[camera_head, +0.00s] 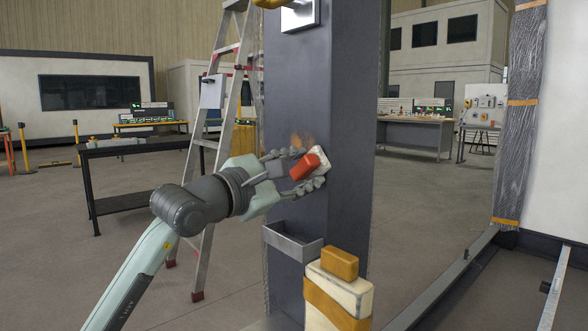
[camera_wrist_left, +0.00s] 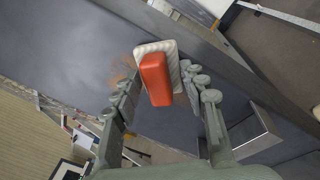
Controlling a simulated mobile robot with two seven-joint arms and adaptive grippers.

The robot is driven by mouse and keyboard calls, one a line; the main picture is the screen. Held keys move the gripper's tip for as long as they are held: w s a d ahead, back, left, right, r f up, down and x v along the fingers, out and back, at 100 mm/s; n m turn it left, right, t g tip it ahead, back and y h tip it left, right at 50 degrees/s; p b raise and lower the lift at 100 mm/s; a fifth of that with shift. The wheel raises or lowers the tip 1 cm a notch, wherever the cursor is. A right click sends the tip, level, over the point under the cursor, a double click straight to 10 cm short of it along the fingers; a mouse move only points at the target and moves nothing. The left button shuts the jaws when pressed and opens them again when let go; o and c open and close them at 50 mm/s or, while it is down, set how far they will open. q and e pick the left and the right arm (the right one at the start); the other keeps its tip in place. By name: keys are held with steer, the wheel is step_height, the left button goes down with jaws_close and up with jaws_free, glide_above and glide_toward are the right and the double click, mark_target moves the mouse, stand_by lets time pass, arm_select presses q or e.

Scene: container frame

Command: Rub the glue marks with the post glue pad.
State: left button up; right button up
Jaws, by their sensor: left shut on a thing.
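The post glue pad, a red block (camera_head: 305,167) on a white ribbed pad, is between the fingers of my left gripper (camera_head: 300,168), which is shut on it. In the left wrist view the red block (camera_wrist_left: 156,80) and its white pad (camera_wrist_left: 172,49) sit between the fingertips. The pad is close to the dark grey post (camera_head: 345,110); I cannot tell whether it touches. Brownish glue marks (camera_head: 300,140) show on the post just above the pad. In the left wrist view the marks (camera_wrist_left: 121,82) lie left of the pad, partly behind a finger. My right gripper is not in view.
A grey open holder (camera_head: 292,246) is on the post below the gripper. A cream and orange block (camera_head: 340,291) with an orange block (camera_head: 340,263) on top stands below right. A ladder (camera_head: 215,150) stands behind my arm. A black table (camera_head: 125,152) is at left.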

arm_select(q)
steer(key=shift+r+p, duration=0.45)
steer(key=shift+r, duration=0.5)
steer(key=shift+w+a+f+b, duration=0.1)
steer(key=shift+w+a+b, duration=0.3)
steer(key=shift+w, duration=0.25)
steer(key=w+a+b, duration=0.1)
steer(key=w+a, duration=0.3)
steer(key=w, duration=0.1)
steer(key=shift+w+a+b+v, duration=0.1)
steer(key=shift+b+v, duration=0.3)
steer(key=shift+v, duration=0.6)
steer(key=shift+w+a+b+v, duration=0.1)
steer(key=shift+b+v, duration=0.35)
steer(key=shift+v, duration=0.5)
steer(key=shift+w+a+b+v, duration=0.15)
steer(key=shift+b+v, duration=0.25)
steer(key=shift+v, duration=0.6)
